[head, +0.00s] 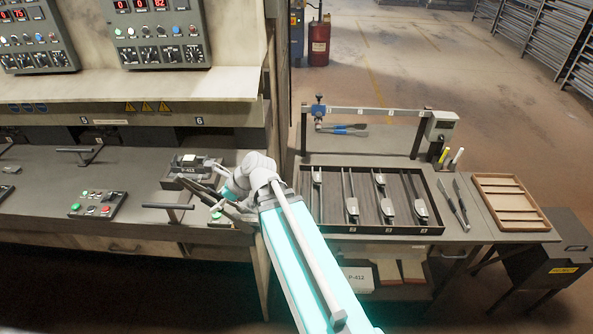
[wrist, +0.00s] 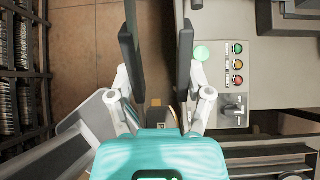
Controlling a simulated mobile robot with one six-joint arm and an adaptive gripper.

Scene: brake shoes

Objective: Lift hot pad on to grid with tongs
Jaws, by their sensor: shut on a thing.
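My gripper (head: 216,200) is at the front edge of the press bench, beside a bar handle (head: 168,206). In the wrist view its two long dark fingers (wrist: 157,50) stand apart, with a small dark item (wrist: 165,117) between their bases; I cannot tell what it is. A slotted black tray (head: 438,186) holds several metal-ended tools.
A wooden slatted tray (head: 510,178) lies at the right table's end; I cannot tell whether it is the grid. A rail (head: 372,111) stands along the table's back. Button panels (head: 98,204) sit on the bench. Open floor (head: 420,60) lies beyond.

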